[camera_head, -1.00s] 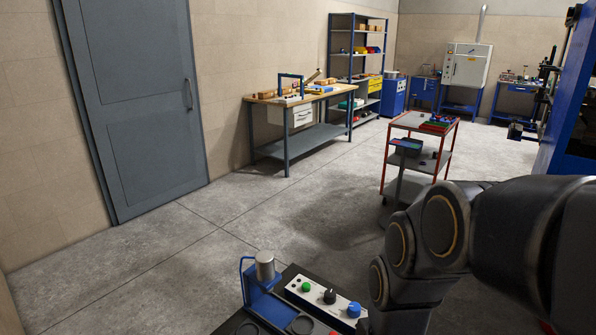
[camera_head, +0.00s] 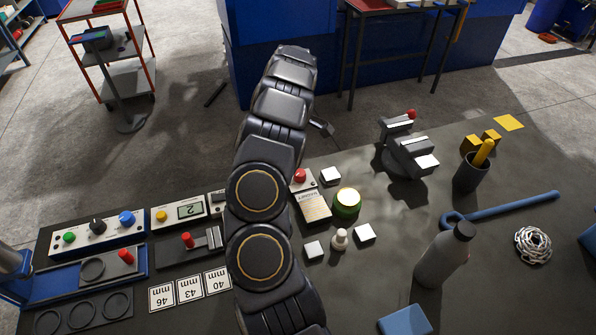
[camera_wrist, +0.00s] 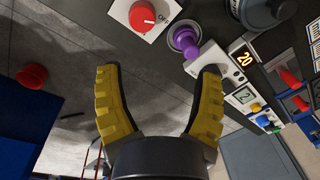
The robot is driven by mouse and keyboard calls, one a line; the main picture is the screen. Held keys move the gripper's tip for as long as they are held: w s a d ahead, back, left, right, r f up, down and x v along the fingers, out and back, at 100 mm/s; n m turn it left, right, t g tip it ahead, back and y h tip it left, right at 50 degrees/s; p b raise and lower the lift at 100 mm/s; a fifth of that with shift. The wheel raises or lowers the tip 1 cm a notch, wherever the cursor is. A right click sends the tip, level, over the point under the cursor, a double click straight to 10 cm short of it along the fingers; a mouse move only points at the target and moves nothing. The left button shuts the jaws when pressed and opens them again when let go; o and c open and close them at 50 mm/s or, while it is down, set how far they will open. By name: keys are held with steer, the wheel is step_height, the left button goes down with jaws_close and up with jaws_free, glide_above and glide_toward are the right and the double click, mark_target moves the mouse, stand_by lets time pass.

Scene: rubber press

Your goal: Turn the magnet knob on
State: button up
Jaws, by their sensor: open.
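A red round knob (camera_wrist: 142,16) on a white plate is at the top of the wrist view, with a white mark on its face and small lettering beside it. I cannot tell surely which setting it points to. My gripper (camera_wrist: 160,72) is open and empty, its two yellow ribbed fingers apart, with the knob beyond the fingertips. In the head view, a red knob (camera_head: 300,175) sits on a pale box just right of my arm, above a label that seems to read MAGNET. The head view does not show the fingers clearly.
In the wrist view, a purple knob (camera_wrist: 185,40) is near the right fingertip, and another red knob (camera_wrist: 32,76) is at left. The head view shows a button panel (camera_head: 97,232), a green-sided round light (camera_head: 346,203), a vise (camera_head: 408,153) and a grey bottle (camera_head: 445,255) on the dark bench.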

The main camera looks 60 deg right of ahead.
mark_target(300, 172)
steer(key=s+d, duration=0.1)
steer(key=s+d+f, duration=0.1)
steer(key=shift+s+f, duration=0.25)
steer(key=shift+s, duration=0.05)
steer(key=f, duration=0.7)
steer(key=shift+w+a+f, duration=0.1)
steer(key=shift+a+f, duration=0.15)
steer(key=shift+f, duration=0.1)
steer(key=c, duration=1.1)
